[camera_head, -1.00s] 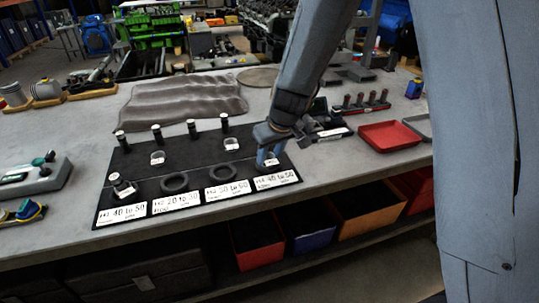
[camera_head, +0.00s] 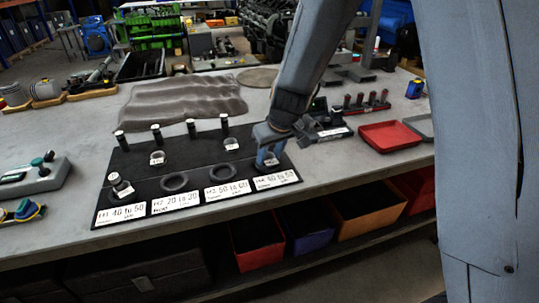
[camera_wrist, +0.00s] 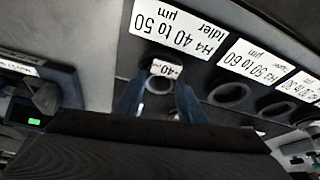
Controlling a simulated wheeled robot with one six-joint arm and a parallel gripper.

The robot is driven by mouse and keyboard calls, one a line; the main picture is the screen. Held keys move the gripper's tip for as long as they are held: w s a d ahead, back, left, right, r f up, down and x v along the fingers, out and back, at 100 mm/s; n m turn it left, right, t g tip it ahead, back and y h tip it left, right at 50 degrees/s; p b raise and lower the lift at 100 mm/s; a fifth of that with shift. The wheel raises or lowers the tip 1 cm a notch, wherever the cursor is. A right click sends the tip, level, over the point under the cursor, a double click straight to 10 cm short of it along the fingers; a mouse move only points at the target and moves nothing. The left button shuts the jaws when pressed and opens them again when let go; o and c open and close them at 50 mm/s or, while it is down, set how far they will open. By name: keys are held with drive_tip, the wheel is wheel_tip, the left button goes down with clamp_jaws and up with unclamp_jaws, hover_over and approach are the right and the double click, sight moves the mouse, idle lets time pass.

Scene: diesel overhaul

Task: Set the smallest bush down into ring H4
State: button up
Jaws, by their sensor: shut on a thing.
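My gripper (camera_head: 268,157) is at the right front of the black mat, directly over the H4 place behind the H4 label (camera_head: 276,180). In the wrist view my gripper (camera_wrist: 158,100) is shut on a small bush (camera_wrist: 159,85) with a white tag reading about 40. The bush is close above or in ring H4; I cannot tell which, as fingers and tag hide the ring. The H4 label (camera_wrist: 166,32) shows upside down, just beyond the bush. Two other tagged bushes, one left (camera_head: 157,157) and one right (camera_head: 231,144), stand on the mat.
Ring H3 (camera_head: 222,173) and ring H2 (camera_head: 174,182) look empty. A tagged part (camera_head: 119,183) sits at the H1 place. Several upright black pins (camera_head: 157,132) line the mat's back. A red tray (camera_head: 390,136) lies to the right.

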drive_tip(key=shift+s+d+f, duration=0.1)
drive_tip(key=shift+s+f, duration=0.2)
drive_tip(key=shift+f, duration=0.25)
drive_tip(key=o, duration=1.2)
drive_tip(key=shift+d, duration=0.1)
drive_tip(key=shift+c, duration=0.2)
drive_tip(key=shift+s+a, duration=0.1)
drive_tip(key=shift+a, duration=0.1)
drive_tip(key=shift+w+r+b+v, duration=0.1)
drive_tip(key=shift+w+v, duration=0.1)
drive_tip(key=shift+v, duration=1.2)
drive_tip(key=shift+w+r+b+v, duration=0.1)
drive_tip(key=shift+w+v, duration=0.1)
drive_tip(key=shift+v, duration=1.2)
drive_tip(key=shift+w+r+b+v, duration=0.1)
drive_tip(key=shift+w+v, duration=0.1)
drive_tip(key=shift+v, duration=1.2)
drive_tip(key=s+d+f+m+g+h, duration=0.1)
drive_tip(key=s+d+f+m, duration=0.1)
drive_tip(key=s+d, duration=0.5)
drive_tip(key=s+d+f+m+g+h, duration=0.1)
drive_tip(key=s+d+m+g, duration=0.1)
drive_tip(key=s+d, duration=0.6)
drive_tip(key=s+m, duration=0.1)
drive_tip(key=s, duration=0.3)
drive_tip(key=shift+s+d+f+m, duration=0.25)
drive_tip(key=shift+s+f+m, duration=0.05)
drive_tip(key=shift+f, duration=0.05)
